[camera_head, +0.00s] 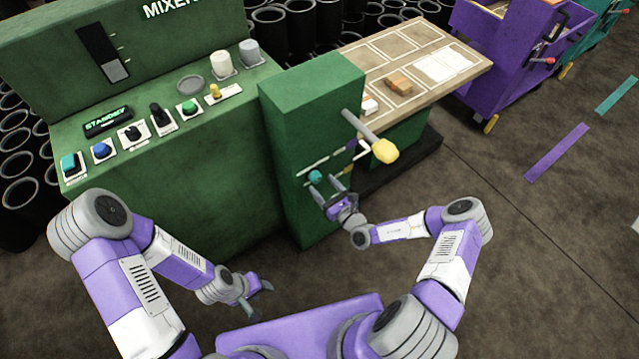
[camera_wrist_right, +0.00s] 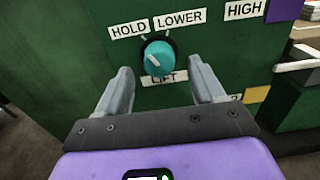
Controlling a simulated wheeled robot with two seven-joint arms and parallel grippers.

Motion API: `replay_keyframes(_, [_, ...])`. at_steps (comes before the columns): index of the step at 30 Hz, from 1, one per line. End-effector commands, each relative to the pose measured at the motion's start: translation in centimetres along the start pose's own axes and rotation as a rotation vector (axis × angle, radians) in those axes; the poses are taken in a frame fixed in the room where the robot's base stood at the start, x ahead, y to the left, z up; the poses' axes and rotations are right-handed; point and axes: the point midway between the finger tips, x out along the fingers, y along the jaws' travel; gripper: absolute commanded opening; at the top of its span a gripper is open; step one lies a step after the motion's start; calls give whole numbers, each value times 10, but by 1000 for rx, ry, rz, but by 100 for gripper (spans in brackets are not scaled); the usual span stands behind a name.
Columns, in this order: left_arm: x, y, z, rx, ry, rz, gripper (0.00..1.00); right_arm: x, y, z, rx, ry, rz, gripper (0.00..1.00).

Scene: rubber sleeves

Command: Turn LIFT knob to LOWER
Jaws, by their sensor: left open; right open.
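The LIFT knob (camera_wrist_right: 158,58) is a round teal knob on the green panel, with a white pointer line slanting to the upper left, toward the HOLD side. It also shows in the head view (camera_head: 315,177). The HOLD label (camera_wrist_right: 129,29) is above left, the LOWER label (camera_wrist_right: 180,20) above right, and the LIFT label (camera_wrist_right: 164,78) below. My right gripper (camera_wrist_right: 162,78) is open and faces the knob, its fingers to either side and apart from it. It also shows in the head view (camera_head: 325,183). My left gripper (camera_head: 258,297) is open and empty, low before the green console.
A lever with a yellow end (camera_head: 384,150) sticks out from the green cabinet (camera_head: 310,95) just above my right gripper. The mixer console (camera_head: 130,140) with buttons stands at left. A work table (camera_head: 440,35) and a purple cart (camera_head: 505,60) stand at right. The floor at right is mostly clear.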

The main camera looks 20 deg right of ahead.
Motion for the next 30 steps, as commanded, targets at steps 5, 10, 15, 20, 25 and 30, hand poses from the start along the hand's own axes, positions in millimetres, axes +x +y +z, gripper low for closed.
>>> replay_keyframes(5, [8, -3, 0, 0, 0, 0, 43, 22, 1, -1, 0, -1, 2, 68])
replay_keyframes(10, [9, -3, 0, 0, 0, 0, 43, 28, 1, 0, 1, 1, 3, 68])
replay_keyframes(15, [8, -3, 0, 0, 0, 0, 43, 28, 1, 0, 1, 1, 3, 68])
replay_keyframes(20, [8, -3, 0, 0, 0, 0, 43, 28, 1, 0, 1, 1, 4, 48])
replay_keyframes(25, [8, -3, 0, 0, 0, 0, 43, 28, 1, 0, 1, 1, 4, 22])
replay_keyframes(30, [8, -3, 0, 0, 0, 0, 43, 28, 1, 0, 3, 1, 4, 12])
